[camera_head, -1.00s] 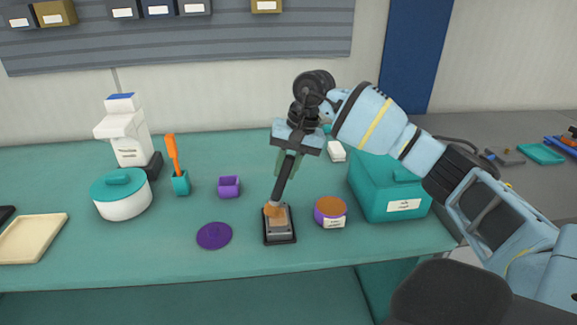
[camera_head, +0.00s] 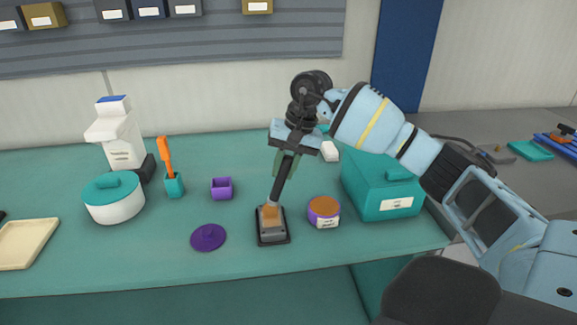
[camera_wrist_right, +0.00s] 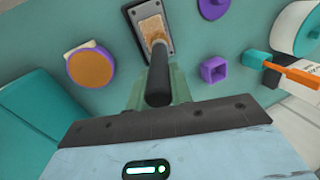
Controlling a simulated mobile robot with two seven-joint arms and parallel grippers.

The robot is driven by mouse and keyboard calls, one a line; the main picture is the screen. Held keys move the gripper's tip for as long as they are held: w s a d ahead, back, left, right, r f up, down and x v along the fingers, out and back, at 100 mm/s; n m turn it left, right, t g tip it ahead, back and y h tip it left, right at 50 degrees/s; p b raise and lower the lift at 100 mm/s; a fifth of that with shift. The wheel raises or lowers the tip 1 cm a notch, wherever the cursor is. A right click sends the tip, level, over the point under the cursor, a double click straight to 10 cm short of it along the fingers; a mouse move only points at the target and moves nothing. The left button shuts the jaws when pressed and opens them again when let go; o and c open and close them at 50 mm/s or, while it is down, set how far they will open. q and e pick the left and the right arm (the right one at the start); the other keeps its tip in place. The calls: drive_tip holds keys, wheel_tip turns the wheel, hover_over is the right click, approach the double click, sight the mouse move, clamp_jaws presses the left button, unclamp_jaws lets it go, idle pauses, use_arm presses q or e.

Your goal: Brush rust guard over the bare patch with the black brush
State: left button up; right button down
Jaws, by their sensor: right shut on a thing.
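My right gripper (camera_head: 288,155) is shut on the black brush (camera_head: 284,180) and holds it tilted, bristles down. The bristle end meets a small grey plate in a black frame (camera_head: 272,239) on the bench. An orange-brown coat covers part of the plate, and grey shows at its near end. In the right wrist view the black handle (camera_wrist_right: 158,82) runs to the brown-coated plate (camera_wrist_right: 149,24). The open purple jar of orange-brown rust guard (camera_head: 324,207) stands to the right of the plate. Its purple lid (camera_head: 208,237) lies to the left. My left gripper is not in view.
A teal box (camera_head: 378,193) stands behind the jar at the right. A purple cup (camera_head: 221,188), an orange-handled tool in a teal holder (camera_head: 173,183), a white pot with teal lid (camera_head: 114,204) and a cream tray (camera_head: 28,243) stand left. The bench front is clear.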

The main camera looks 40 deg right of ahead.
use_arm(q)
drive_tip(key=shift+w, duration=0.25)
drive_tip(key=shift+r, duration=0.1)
use_arm(e)
drive_tip(key=shift+r, duration=0.1)
